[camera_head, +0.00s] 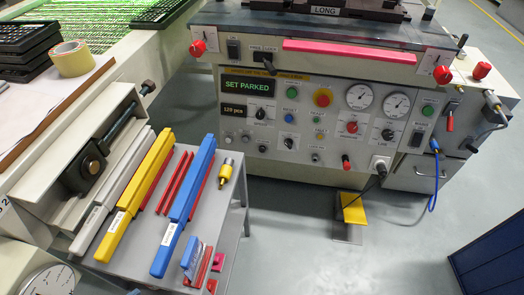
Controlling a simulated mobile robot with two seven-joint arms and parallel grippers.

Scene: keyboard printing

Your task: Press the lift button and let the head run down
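The machine's control panel (300,143) faces me, with a display (247,86) reading "SET PARKED" and a smaller one (233,110) that seems to read "120 pcs". Most labels are too small to read, so I cannot tell which is the lift button. A dark assembly marked "LONG" (326,11) shows at the top edge, mostly cut off; I cannot tell whether it is the head. Neither gripper shows.
A grey side table (216,222) at lower left holds long white, yellow (140,190) and blue (186,200) bars and small red pieces. A yellow pedal (353,208) stands below the panel. A blue cable (434,180) hangs at right.

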